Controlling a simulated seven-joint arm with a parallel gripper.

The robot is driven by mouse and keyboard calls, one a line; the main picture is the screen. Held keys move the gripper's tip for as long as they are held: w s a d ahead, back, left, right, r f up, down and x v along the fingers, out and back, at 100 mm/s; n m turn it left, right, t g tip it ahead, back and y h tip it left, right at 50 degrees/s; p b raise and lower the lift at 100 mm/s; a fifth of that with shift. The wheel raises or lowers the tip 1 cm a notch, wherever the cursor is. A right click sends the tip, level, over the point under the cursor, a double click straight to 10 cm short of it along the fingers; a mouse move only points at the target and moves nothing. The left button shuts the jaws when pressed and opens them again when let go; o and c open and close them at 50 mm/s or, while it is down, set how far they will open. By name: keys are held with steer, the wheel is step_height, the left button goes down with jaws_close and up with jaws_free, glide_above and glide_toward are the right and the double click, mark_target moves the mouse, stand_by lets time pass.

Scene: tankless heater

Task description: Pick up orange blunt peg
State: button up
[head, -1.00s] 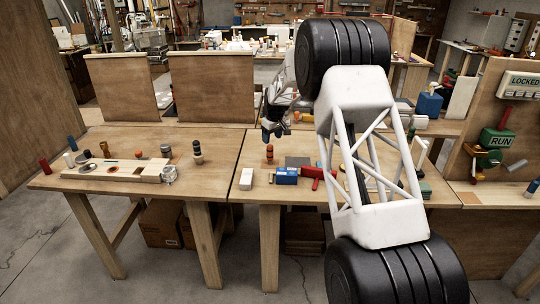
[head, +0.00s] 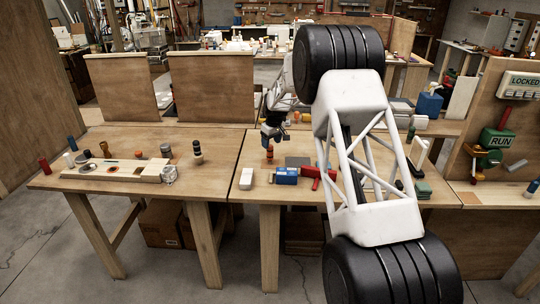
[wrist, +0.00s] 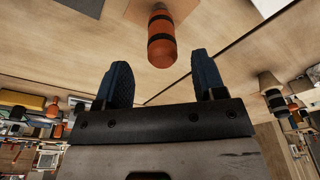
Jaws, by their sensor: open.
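The orange blunt peg (head: 269,154), with dark bands and a rounded end, stands upright on the middle workbench. In the wrist view the peg (wrist: 161,38) shows at the top centre, on a lighter wooden square. My gripper (head: 269,139) is just above the peg in the head view, partly hidden by my own arm. In the wrist view its two blue fingers (wrist: 161,76) are apart with nothing between them. The peg's rounded end lies just beyond the fingertips, roughly centred on the gap; I see no contact.
A blue box (head: 286,176), a white block (head: 246,179) and a red item (head: 311,171) lie in front of the peg. A dark flat plate (head: 297,161) is to its right. A wooden board with pegs (head: 120,170) lies on the left bench.

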glide_above(270, 164)
steer(key=w, duration=0.1)
steer(key=shift+w+f, duration=0.1)
steer(key=shift+f, duration=2.45)
jaws_close()
